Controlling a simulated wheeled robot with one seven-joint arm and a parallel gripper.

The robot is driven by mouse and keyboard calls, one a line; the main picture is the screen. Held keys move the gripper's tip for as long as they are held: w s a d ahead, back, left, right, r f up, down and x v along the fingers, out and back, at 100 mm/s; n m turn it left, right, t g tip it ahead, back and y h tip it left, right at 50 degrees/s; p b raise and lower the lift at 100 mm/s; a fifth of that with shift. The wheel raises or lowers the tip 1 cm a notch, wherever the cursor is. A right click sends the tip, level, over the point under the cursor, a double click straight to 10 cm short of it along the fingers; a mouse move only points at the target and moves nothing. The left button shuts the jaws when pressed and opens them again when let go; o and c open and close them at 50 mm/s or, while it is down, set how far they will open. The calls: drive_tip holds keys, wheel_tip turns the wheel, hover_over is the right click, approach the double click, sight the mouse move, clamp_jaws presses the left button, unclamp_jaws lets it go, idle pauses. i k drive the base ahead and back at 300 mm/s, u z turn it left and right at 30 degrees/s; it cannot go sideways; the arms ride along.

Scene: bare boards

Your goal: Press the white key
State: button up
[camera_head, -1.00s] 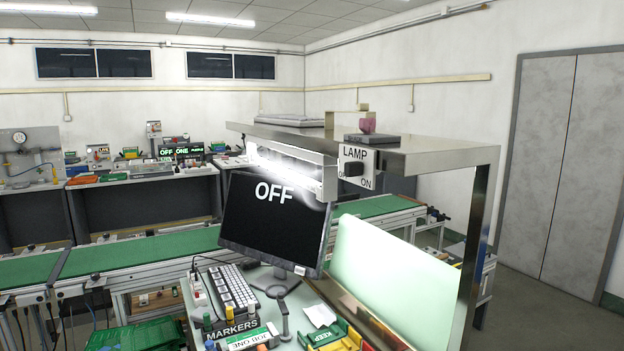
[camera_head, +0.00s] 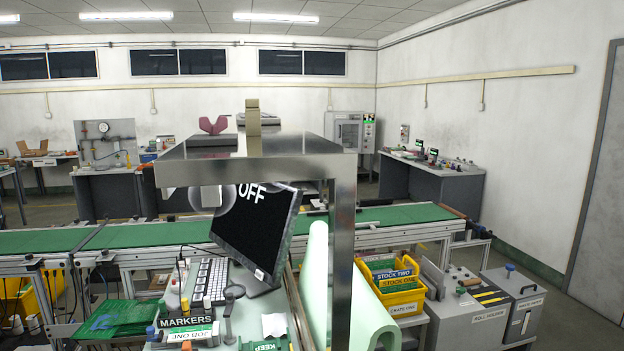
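A keyboard (camera_head: 209,279) with pale keys lies on the workbench, left of a tilted black monitor (camera_head: 257,228) that reads OFF. I cannot single out one white key at this size. My gripper does not show in the head view. The keyboard's right end is close to the monitor.
A metal overhead shelf (camera_head: 262,150) and its post (camera_head: 340,255) stand over the bench. A markers holder (camera_head: 186,328) and a green tray (camera_head: 118,317) are at the front. A green roll (camera_head: 345,290) and a yellow crate (camera_head: 401,296) are at the right.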

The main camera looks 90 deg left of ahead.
sight(259, 274)
drive_tip(key=i, duration=1.55)
drive_tip(key=u, duration=3.85)
drive_tip(key=i, duration=1)
drive_tip(key=z, duration=0.05)
